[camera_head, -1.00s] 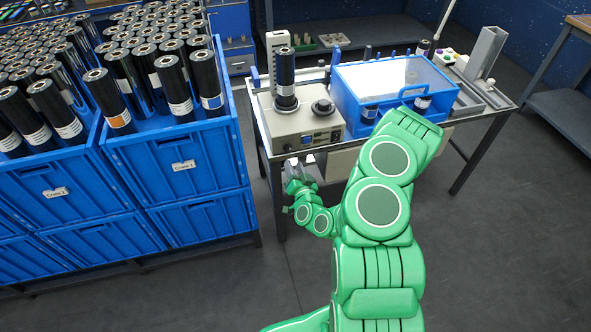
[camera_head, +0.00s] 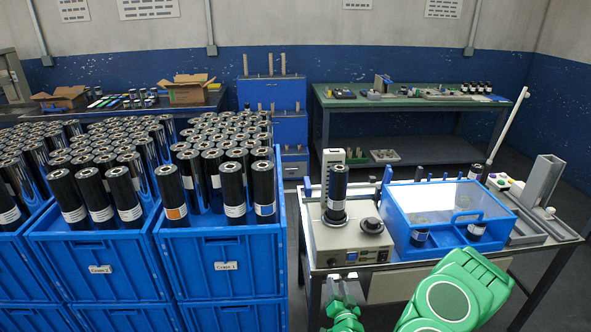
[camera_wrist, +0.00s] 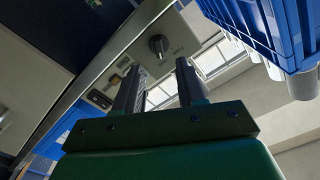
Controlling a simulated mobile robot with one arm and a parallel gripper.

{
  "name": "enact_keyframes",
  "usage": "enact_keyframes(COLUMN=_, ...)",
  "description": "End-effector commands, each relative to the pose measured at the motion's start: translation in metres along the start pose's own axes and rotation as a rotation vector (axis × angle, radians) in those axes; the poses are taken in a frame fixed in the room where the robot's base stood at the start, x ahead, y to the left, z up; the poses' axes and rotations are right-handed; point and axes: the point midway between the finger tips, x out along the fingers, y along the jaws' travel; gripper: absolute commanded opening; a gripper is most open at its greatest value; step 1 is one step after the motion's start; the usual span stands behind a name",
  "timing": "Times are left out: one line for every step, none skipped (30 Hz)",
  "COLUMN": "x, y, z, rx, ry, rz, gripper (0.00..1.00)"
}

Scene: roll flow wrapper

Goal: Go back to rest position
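My gripper (camera_head: 343,287) is in front of the table, just below the front face of the beige machine (camera_head: 346,243). In the wrist view its two dark fingers (camera_wrist: 160,85) stand apart with nothing between them. The gripper is open and empty. The beige machine also shows beyond the fingers in the wrist view (camera_wrist: 125,65). A black roll (camera_head: 337,192) with a white label stands upright on the machine. My green arm covers part of the table's front at the lower right.
Blue crates (camera_head: 225,268) packed with upright black rolls stand at the left. A blue box with a clear lid (camera_head: 447,243) sits right of the machine on the table. A grey upright channel (camera_head: 543,185) stands at the table's right end. A green bench (camera_head: 420,101) is behind.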

Motion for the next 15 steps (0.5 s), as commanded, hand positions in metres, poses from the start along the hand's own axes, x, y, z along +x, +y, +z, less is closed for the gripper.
enact_keyframes(x=0.002, y=-0.003, z=0.000, rx=-0.004, ry=-0.008, rz=-0.008, gripper=0.39)
enact_keyframes(x=0.003, y=-0.005, z=0.000, rx=-0.008, ry=-0.016, rz=-0.015, gripper=0.39)
enact_keyframes(x=0.005, y=-0.009, z=0.000, rx=-0.014, ry=-0.031, rz=-0.026, gripper=0.39)
enact_keyframes(x=0.007, y=-0.013, z=0.001, rx=-0.019, ry=-0.046, rz=-0.036, gripper=0.39)
enact_keyframes(x=0.008, y=-0.017, z=0.003, rx=-0.025, ry=-0.065, rz=-0.048, gripper=0.39)
enact_keyframes(x=0.011, y=-0.023, z=0.003, rx=-0.036, ry=-0.087, rz=-0.063, gripper=0.39)
enact_keyframes(x=0.013, y=-0.028, z=0.003, rx=-0.044, ry=-0.105, rz=-0.075, gripper=0.39)
enact_keyframes(x=0.015, y=-0.033, z=0.004, rx=-0.053, ry=-0.126, rz=-0.089, gripper=0.39)
enact_keyframes(x=0.016, y=-0.038, z=0.006, rx=-0.064, ry=-0.155, rz=-0.104, gripper=0.39)
enact_keyframes(x=0.017, y=-0.043, z=0.007, rx=-0.073, ry=-0.174, rz=-0.115, gripper=0.39)
enact_keyframes(x=0.018, y=-0.047, z=0.008, rx=-0.082, ry=-0.196, rz=-0.126, gripper=0.39)
enact_keyframes(x=0.019, y=-0.052, z=0.009, rx=-0.094, ry=-0.223, rz=-0.139, gripper=0.39)
enact_keyframes(x=0.020, y=-0.056, z=0.009, rx=-0.103, ry=-0.241, rz=-0.149, gripper=0.39)
enact_keyframes(x=0.020, y=-0.059, z=0.010, rx=-0.112, ry=-0.262, rz=-0.158, gripper=0.39)
enact_keyframes(x=0.021, y=-0.063, z=0.011, rx=-0.125, ry=-0.290, rz=-0.168, gripper=0.39)
